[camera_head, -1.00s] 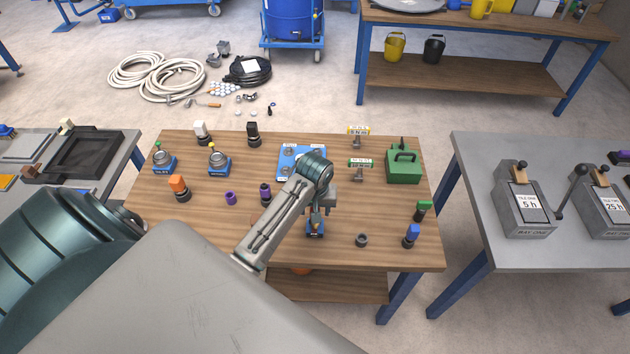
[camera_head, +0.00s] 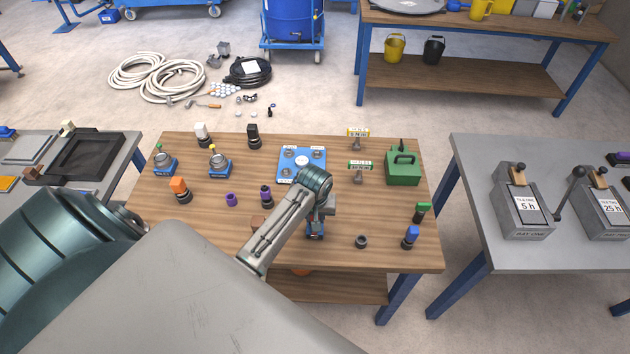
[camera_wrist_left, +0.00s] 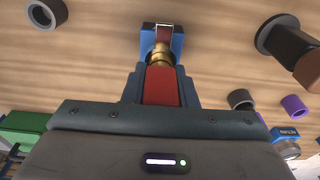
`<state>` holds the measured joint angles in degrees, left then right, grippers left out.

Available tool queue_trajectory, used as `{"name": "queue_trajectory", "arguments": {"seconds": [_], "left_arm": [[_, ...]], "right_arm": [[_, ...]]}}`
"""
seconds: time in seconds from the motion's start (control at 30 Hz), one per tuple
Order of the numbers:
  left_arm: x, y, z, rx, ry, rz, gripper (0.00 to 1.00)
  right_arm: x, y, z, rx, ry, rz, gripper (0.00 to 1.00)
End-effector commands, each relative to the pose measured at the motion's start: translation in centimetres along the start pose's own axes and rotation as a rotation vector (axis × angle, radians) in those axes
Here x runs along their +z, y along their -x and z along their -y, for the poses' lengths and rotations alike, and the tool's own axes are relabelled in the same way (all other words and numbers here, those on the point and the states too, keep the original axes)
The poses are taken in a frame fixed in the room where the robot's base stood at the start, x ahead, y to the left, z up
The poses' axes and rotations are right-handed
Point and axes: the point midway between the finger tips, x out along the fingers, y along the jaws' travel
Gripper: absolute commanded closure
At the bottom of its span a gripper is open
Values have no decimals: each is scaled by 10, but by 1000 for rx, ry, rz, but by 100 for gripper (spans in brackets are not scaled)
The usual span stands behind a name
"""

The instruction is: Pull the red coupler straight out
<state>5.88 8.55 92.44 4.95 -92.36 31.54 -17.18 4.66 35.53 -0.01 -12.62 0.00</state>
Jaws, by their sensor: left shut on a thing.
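The red coupler (camera_wrist_left: 162,87) is between the fingers of my left gripper (camera_wrist_left: 161,92) in the left wrist view. The gripper is shut on it. A brass fitting (camera_wrist_left: 160,54) lies straight beyond the coupler, in front of a blue holder (camera_wrist_left: 177,40) on the wooden table. I cannot tell whether coupler and brass fitting are apart. In the head view my left gripper (camera_head: 321,207) is over the front middle of the table, partly hidden under its own arm, and the blue holder (camera_head: 315,236) shows just below it. My right gripper is not in view.
A blue plate (camera_head: 285,176) with round fittings lies behind the gripper. A grey ring (camera_head: 361,241) and a blue-topped plug (camera_head: 411,237) stand to the right. A purple ring (camera_head: 231,199) and a purple-topped plug (camera_head: 266,196) stand to the left.

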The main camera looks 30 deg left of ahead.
Motion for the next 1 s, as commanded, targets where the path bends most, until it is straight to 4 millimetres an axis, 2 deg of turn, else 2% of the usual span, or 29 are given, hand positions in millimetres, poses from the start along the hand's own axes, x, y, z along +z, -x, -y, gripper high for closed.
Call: {"name": "queue_trajectory", "arguments": {"seconds": [0.27, 1.0], "left_arm": [[-1, 4, 0, 0, 0, 0, 100], [-4, 34, 0, 0, 0, -1, 100]], "right_arm": [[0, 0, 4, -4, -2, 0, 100], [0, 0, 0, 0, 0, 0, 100]]}}
